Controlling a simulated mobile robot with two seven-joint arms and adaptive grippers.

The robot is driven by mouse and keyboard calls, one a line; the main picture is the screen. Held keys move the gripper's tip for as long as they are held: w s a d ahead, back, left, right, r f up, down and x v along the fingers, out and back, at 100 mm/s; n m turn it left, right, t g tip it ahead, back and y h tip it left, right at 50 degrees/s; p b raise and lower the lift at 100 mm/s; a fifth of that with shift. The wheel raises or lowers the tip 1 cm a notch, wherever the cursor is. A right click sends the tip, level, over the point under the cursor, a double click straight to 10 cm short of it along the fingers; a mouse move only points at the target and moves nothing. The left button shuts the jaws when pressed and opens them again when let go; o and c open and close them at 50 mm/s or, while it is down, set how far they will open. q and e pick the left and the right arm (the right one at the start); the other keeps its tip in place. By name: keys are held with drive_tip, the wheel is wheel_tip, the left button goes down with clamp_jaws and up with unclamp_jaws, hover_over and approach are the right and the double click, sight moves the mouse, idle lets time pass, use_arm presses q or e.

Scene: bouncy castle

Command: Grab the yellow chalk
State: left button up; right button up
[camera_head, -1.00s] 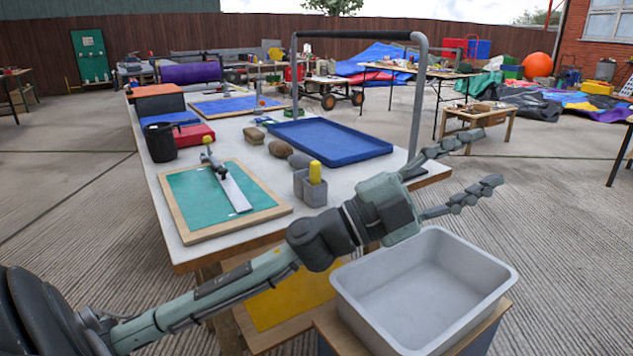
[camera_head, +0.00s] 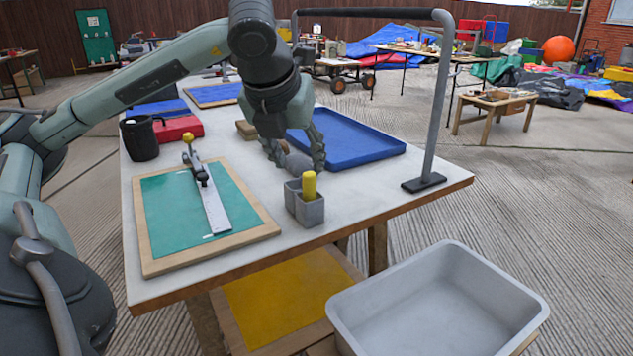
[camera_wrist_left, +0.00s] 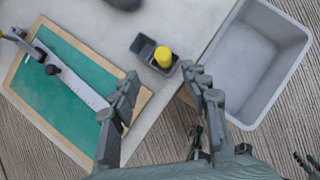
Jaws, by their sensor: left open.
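The yellow chalk (camera_head: 309,185) stands upright in one compartment of a small grey two-part holder (camera_head: 305,209) near the front edge of the white table. In the left wrist view the chalk (camera_wrist_left: 163,57) shows end-on in the holder (camera_wrist_left: 143,47), beyond the fingertips and roughly between them. My left gripper (camera_head: 296,164) points down, open and empty, above the table. In the head view it appears just above and behind the holder, apart from the chalk, with its fingers (camera_wrist_left: 162,85) spread. The gripper partly hides the stones behind it. My right gripper is not shown in the head view.
A green board (camera_head: 168,217) with a metal ruler (camera_head: 212,203) lies left of the holder. A blue tray (camera_head: 365,150) lies behind it. A grey metal frame (camera_head: 437,110) rises at the right table edge. A large grey tub (camera_head: 440,305) stands at lower right.

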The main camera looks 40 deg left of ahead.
sight(309, 174)
use_arm(q)
drive_tip(key=shift+w+a+f, duration=0.25)
drive_tip(key=shift+w+f, duration=0.1)
drive_tip(key=shift+f, duration=0.25)
drive_tip(key=shift+w+a+f, duration=0.1)
drive_tip(key=shift+w+f, duration=0.1)
drive_tip(key=shift+f, duration=0.15)
drive_tip(key=shift+w+f, duration=0.25)
drive_tip(key=x, duration=0.3)
drive_tip(key=shift+w+f, duration=0.15)
drive_tip(key=shift+w, duration=0.35)
drive_tip(key=shift+w+a+f, duration=0.15)
drive_tip(key=shift+w+f, duration=0.05)
drive_tip(key=shift+f, duration=0.15)
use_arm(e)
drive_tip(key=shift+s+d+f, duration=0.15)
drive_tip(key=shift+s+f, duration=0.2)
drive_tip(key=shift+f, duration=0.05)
use_arm(q)
drive_tip(key=c, duration=1)
